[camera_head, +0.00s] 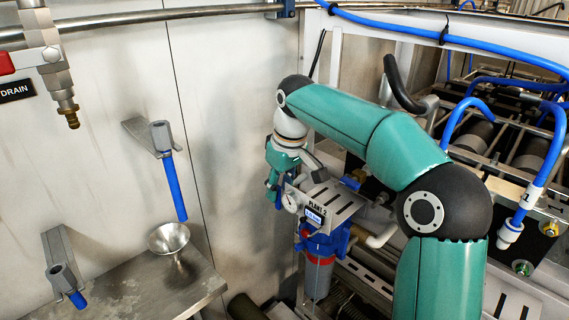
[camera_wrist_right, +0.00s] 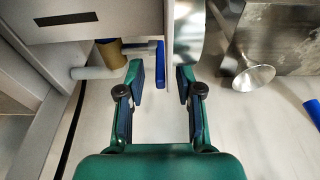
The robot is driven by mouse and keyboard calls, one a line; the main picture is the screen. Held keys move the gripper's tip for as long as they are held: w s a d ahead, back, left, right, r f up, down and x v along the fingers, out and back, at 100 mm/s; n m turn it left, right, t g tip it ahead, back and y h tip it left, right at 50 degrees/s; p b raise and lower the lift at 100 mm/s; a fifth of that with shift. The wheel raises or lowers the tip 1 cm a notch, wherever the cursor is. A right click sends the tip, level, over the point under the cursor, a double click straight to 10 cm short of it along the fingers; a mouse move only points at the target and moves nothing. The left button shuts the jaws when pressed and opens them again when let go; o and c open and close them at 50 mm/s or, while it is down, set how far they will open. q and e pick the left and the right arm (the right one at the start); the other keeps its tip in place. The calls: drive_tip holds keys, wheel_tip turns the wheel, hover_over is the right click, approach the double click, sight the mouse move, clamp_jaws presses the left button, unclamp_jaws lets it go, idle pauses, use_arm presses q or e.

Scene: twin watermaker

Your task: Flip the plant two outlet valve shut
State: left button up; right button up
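The plant two unit shows in the head view with a "PLANT 2" label on its bracket (camera_head: 320,203). Behind the bracket is a blue valve handle (camera_head: 351,183) beside a brass fitting. In the right wrist view a blue handle (camera_wrist_right: 160,64) with a brass body (camera_wrist_right: 108,53) and a white pipe appears to be this same valve. My right gripper (camera_head: 278,190) is beside the bracket's left side. In the wrist view my right gripper (camera_wrist_right: 161,76) is open, and the handle shows between and beyond its fingertips; contact cannot be told. My left gripper is not in view.
A pressure gauge (camera_head: 290,202) and a blue-topped filter housing (camera_head: 320,265) sit by the bracket. A steel funnel (camera_head: 169,238) stands at a metal shelf (camera_head: 130,295) on the left. Blue hoses and a white frame crowd the right.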

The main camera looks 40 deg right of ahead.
drive_tip(key=v, duration=1)
